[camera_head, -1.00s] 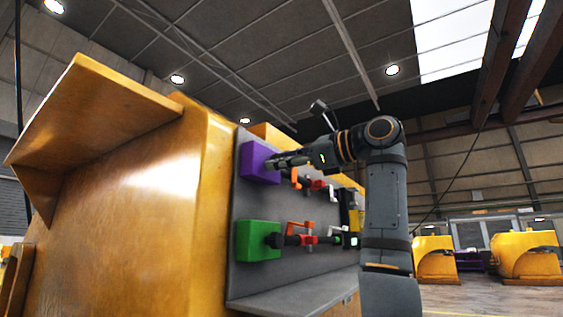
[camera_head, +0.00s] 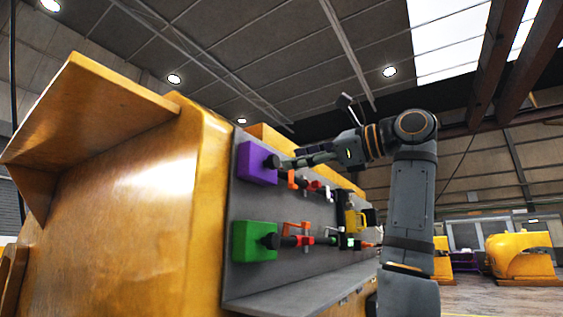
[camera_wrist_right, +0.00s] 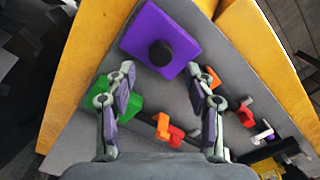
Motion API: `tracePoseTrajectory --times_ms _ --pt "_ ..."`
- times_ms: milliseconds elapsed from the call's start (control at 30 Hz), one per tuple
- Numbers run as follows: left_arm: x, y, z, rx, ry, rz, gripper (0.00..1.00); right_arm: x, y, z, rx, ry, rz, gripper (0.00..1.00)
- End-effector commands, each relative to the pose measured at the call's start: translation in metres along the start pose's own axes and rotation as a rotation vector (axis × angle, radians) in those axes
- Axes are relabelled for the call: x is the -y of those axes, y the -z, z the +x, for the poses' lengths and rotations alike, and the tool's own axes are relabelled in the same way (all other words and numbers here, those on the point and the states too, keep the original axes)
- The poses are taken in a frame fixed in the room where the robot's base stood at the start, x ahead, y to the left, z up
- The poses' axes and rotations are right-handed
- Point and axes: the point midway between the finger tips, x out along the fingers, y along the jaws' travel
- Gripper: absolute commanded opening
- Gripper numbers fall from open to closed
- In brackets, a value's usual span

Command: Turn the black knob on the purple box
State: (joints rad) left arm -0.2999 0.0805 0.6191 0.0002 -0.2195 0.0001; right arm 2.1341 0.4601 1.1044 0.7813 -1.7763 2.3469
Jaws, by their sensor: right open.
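The purple box (camera_head: 257,163) is fixed high on the grey panel, and its black knob (camera_head: 272,161) sticks out from its front. In the right wrist view the purple box (camera_wrist_right: 158,36) is at the top middle, and the round black knob (camera_wrist_right: 160,54) is fully visible. My right gripper (camera_head: 288,162) points at the knob from the right. In the wrist view my right gripper (camera_wrist_right: 168,82) is open and empty, its fingers apart below the knob, with a gap between the fingertips and the knob. My left gripper is not in view.
A green box (camera_head: 254,241) with a black knob sits lower on the grey panel (camera_head: 285,282). Red, orange, white and yellow fittings line the panel to the right. A yellow casting (camera_head: 140,200) with a ledge stands at the left.

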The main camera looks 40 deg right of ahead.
Motion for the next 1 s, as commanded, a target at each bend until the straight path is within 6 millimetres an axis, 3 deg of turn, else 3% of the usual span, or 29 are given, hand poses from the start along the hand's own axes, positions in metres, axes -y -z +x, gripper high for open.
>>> tracePoseTrajectory --times_ms 100,300,1000 --pt "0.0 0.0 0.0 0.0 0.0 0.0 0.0 0.001 0.0 -0.029 0.001 0.003 0.001 0.54" --pt "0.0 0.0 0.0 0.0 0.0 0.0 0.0 0.0 0.0 -0.058 0.0 0.001 0.001 0.54" --pt "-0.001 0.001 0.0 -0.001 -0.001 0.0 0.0 0.0 0.0 -0.063 -0.001 -0.001 0.001 0.54"
